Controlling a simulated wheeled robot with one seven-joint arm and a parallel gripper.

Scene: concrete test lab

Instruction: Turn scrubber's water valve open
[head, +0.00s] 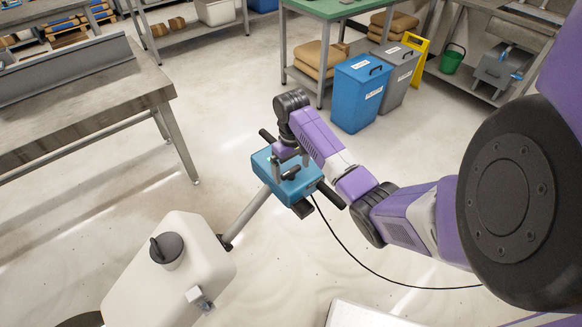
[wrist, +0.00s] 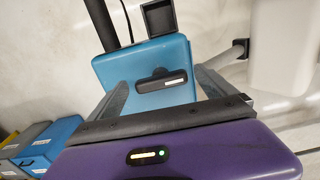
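The scrubber has a cream tank (head: 160,275) with a black cap and a pole leading up to a blue control head (head: 262,166) with black grips. A small silvery fitting (head: 199,298) sits on the tank's lower right side; I cannot tell if it is the water valve. My gripper (head: 290,163) is at the control head. In the wrist view the gripper (wrist: 161,78) is open, its two grey fingers apart over the blue head (wrist: 172,52). A short black bar-shaped handle (wrist: 162,82) lies between them, with gaps visible on both sides.
A grey-topped workbench (head: 90,105) stands at the left. A blue bin (head: 357,95), a grey bin (head: 398,75) and a yellow floor sign (head: 417,50) stand at the back. A black cable (head: 375,270) trails across the floor. Open concrete floor surrounds the scrubber.

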